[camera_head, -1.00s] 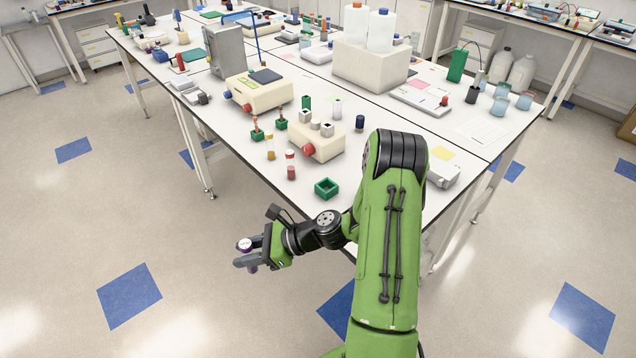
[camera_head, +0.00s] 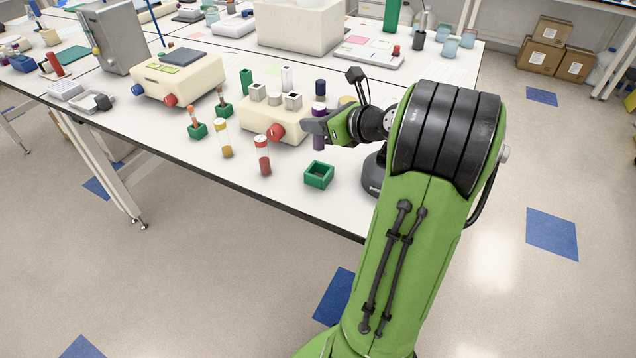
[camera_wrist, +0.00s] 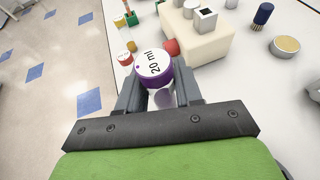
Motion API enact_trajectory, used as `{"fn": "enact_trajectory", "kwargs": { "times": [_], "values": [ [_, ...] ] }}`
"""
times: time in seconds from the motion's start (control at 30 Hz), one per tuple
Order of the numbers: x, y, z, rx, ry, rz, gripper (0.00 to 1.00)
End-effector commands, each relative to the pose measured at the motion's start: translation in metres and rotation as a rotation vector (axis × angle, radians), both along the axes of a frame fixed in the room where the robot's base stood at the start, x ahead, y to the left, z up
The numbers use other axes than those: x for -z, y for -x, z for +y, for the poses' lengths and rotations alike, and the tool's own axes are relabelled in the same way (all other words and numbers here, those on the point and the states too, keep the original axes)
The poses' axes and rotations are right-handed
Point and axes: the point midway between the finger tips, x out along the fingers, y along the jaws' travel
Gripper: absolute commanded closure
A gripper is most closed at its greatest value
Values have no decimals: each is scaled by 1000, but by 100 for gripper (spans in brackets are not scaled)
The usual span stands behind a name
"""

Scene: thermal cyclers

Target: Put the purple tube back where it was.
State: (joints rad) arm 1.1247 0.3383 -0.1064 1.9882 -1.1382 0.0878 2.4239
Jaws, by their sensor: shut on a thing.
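The purple tube (camera_head: 319,142) is in my gripper (camera_head: 318,126), roughly upright over the table's near part. In the wrist view its white "20 ml" cap with a purple rim (camera_wrist: 154,68) shows between the two fingers, which are shut on it. An open square green holder (camera_head: 319,175) stands on the table just below the tube in the head view and looks empty. The gripper hides part of the tube. I cannot tell the exact gap between the tube's lower end and the table or holder.
A cream device (camera_head: 262,125) with a red knob (camera_head: 277,131) stands close behind. A red tube (camera_head: 263,155) and a yellow tube (camera_head: 223,140) stand left of the holder. A dark-blue-topped item (camera_wrist: 263,14) and a gold-topped round container (camera_wrist: 286,45) are to the right in the wrist view.

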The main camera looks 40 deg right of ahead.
Motion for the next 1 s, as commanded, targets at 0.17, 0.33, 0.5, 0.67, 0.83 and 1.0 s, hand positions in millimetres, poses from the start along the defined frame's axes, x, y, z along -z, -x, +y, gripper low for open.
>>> {"fn": "enact_trajectory", "kwargs": {
  "times": [0.17, 0.33, 0.5, 0.67, 0.83, 1.0],
  "values": [
    [39, 0, 0, 1, -6, 2, 85],
    [69, 0, 0, 0, -4, 2, 85],
    [99, 0, 0, 0, -4, 2, 85],
    [96, 0, 0, -1, -1, 2, 85],
    [99, 0, 0, -1, -2, 2, 62],
    [98, 0, 0, -1, -2, 2, 40]
  ]
}}
